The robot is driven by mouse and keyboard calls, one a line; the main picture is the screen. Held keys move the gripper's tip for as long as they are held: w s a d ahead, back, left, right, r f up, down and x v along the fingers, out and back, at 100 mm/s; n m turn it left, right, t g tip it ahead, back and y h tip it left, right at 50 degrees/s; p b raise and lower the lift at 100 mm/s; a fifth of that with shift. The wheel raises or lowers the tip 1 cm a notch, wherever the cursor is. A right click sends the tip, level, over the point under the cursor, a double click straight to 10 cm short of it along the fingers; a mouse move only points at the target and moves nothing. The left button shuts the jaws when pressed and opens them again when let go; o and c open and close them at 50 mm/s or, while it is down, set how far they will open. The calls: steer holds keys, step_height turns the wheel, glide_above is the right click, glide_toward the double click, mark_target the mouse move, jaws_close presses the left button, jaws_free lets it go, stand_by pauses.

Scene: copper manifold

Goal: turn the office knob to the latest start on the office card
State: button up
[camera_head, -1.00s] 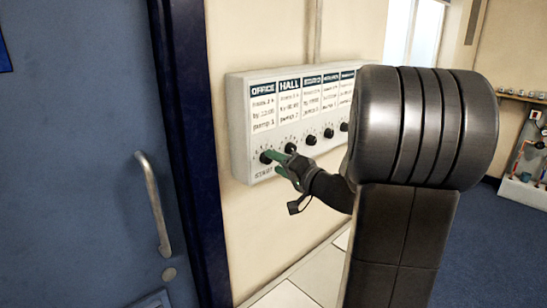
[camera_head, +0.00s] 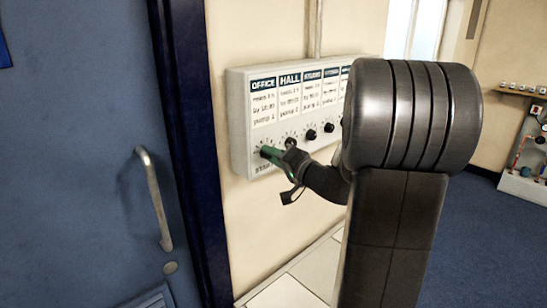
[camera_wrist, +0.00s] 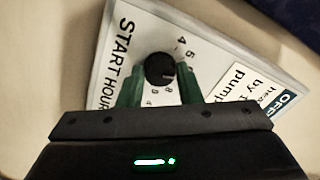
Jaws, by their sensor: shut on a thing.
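The office card (camera_head: 264,105) is the leftmost card on a white wall box, with the heading OFFICE; its smaller lines are too blurred to read surely. The black office knob (camera_wrist: 159,70) is below it, on a dial with numbers around it, and START HOUR is printed beside it in the wrist view. My gripper (camera_head: 266,153) reaches in from the right, with its green fingers at this knob. In the wrist view the two fingers (camera_wrist: 160,84) stand on either side of the knob, shut on it. In the head view the fingers mostly hide the knob.
The white box (camera_head: 240,135) carries several more cards and knobs to the right, with the hall knob (camera_head: 290,143) close by my gripper. A blue door (camera_head: 75,170) with a metal handle (camera_head: 153,195) is at the left. My arm hides the box's right end.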

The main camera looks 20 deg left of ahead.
steer(key=m+b, duration=0.4)
steer(key=m, duration=0.7)
stand_by(0.3)
steer(key=shift+m, duration=0.5)
steer(key=o, duration=1)
steer(key=shift+c, duration=0.2)
steer(key=b+v, duration=0.2)
steer(key=v, duration=1.2)
